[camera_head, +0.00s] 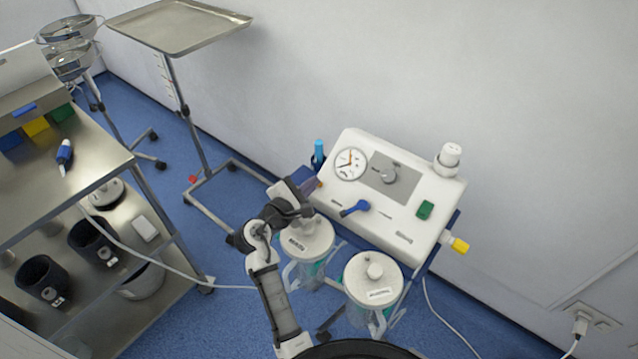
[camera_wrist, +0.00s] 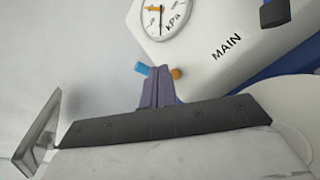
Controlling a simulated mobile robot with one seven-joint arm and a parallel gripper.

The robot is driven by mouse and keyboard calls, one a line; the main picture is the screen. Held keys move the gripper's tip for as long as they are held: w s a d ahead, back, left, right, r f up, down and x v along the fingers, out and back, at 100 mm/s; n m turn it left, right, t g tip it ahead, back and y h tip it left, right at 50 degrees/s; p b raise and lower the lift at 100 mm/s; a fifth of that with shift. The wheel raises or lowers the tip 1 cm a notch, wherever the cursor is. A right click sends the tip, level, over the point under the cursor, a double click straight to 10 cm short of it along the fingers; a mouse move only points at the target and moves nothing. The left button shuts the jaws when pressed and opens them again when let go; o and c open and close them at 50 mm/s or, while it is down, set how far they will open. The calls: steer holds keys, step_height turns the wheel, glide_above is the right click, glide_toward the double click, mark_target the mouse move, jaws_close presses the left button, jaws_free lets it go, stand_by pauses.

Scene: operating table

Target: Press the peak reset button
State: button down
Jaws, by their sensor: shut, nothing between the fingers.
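The white suction unit (camera_head: 405,205) stands by the wall, with a round gauge (camera_head: 351,163) on its front; the gauge is cut off at the top of the wrist view (camera_wrist: 167,15). A small orange button-like part (camera_wrist: 177,73) sits on the unit's left side, just right of my fingertips in the wrist view. I cannot read a peak reset label, nor tell whether the fingertips touch this part. My gripper (camera_head: 311,186) is shut and empty at the unit's left side; its purple fingers show in the wrist view (camera_wrist: 158,86). A blue-capped part (camera_head: 319,149) is behind it.
Two lidded jars, one left (camera_head: 308,240) and one right (camera_head: 373,278), hang below. A steel cart (camera_head: 95,160) stands left.

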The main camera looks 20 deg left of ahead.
steer(key=shift+f, duration=0.1)
stand_by(0.4)
steer(key=shift+w+f, duration=0.2)
steer(key=shift+f, duration=0.1)
steer(key=shift+w+d+f, duration=0.3)
steer(key=shift+d+f, duration=0.15)
steer(key=shift+f, duration=0.3)
stand_by(1.0)
steer(key=shift+r, duration=0.1)
steer(key=shift+s+a+r+p, duration=0.25)
steer(key=shift+s+r+p, duration=0.3)
steer(key=shift+p, duration=0.2)
steer(key=shift+r, duration=0.1)
steer(key=s+r+p, duration=0.1)
steer(key=a+r+p, duration=0.1)
steer(key=r+p, duration=0.1)
steer(key=s+r+p, duration=0.1)
steer(key=shift+s+a+r+p, duration=0.2)
steer(key=shift+s+p, duration=0.1)
steer(key=shift+s, duration=0.05)
